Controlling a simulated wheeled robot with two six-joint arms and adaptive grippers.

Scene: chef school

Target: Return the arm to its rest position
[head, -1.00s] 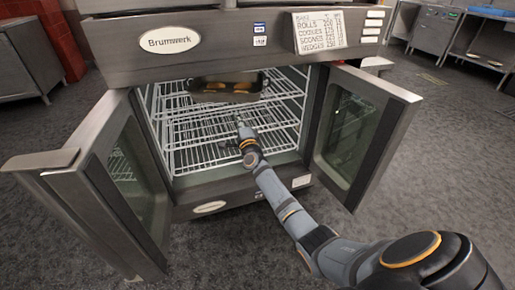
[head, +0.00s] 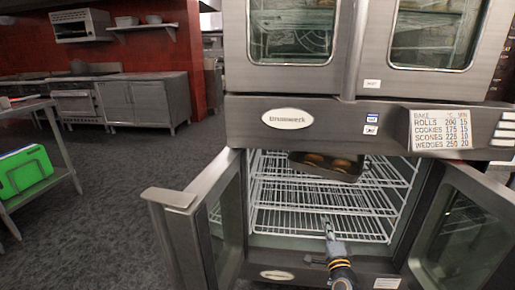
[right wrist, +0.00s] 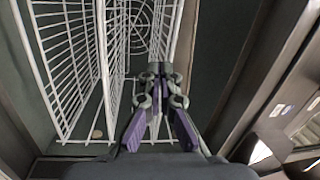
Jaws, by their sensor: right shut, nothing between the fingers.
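My right gripper (head: 328,228) is at the open lower oven compartment, in front of the white wire racks (head: 285,222). It is shut and empty. The right wrist view shows its dark fingers (right wrist: 160,72) together, with purple parts at their sides and the racks' wires beyond and to the left. My right arm comes up from the bottom edge of the head view. My left gripper is not in view.
A dark tray (head: 322,174) with browned food sits on the upper rack. The left oven door (head: 190,225) and right oven door (head: 462,225) stand open either side of my arm. A side table (head: 58,160) holds green boards (head: 24,170). The floor at left is clear.

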